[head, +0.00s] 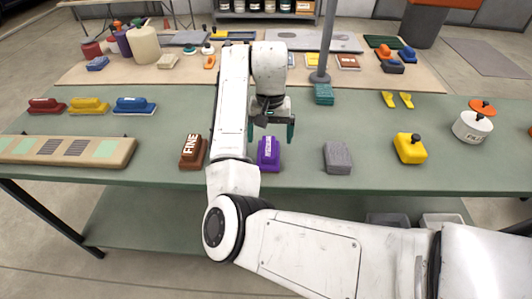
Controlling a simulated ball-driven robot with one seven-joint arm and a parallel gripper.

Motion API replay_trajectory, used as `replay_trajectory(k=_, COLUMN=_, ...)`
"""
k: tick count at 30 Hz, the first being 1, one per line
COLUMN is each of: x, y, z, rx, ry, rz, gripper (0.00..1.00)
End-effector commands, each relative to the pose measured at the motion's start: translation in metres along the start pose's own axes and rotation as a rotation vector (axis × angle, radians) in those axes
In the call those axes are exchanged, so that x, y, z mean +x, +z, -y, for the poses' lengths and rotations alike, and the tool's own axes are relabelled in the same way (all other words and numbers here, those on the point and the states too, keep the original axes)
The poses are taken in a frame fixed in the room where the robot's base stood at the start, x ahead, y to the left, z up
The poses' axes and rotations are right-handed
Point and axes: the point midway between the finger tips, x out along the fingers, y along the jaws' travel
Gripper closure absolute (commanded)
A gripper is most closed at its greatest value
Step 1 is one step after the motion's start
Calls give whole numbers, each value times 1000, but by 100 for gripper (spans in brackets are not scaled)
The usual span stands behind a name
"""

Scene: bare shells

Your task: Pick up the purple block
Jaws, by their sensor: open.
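The purple block (268,155) stands near the front edge of the green table, with pale lettering on its face. My gripper (272,130) points down just above and behind it, with its dark green-tipped fingers apart. The fingers look empty. In this one view I cannot tell whether they overlap the block's top or stay clear of it. Part of my arm comes close to the block's left side in the picture.
A brown block marked FINE (193,151) stands to the left, a grey block (338,157) and a yellow block (410,148) to the right. A teal block (324,94) lies behind, near a grey pole (325,45). A wooden board (65,150) lies at the far left.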

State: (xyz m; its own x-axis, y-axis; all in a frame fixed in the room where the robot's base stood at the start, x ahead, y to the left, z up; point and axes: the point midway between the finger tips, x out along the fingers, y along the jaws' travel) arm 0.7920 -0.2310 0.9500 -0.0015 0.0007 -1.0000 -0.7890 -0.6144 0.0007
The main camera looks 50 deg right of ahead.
Motion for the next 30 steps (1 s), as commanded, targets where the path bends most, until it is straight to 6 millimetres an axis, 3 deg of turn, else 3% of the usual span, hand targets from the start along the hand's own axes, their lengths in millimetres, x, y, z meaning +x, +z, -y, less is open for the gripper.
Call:
replay_trajectory(k=8, x=20, y=0, z=2, rx=-2, ry=-1, rz=1, gripper=2)
replay_trajectory(k=18, x=63, y=1, z=4, rx=-2, ry=0, rz=0, gripper=2)
replay_trajectory(k=26, x=66, y=0, z=4, rx=-1, ry=-1, rz=-2, gripper=2)
replay_trajectory(k=30, x=66, y=0, z=4, rx=-1, ry=-1, rz=-2, gripper=14)
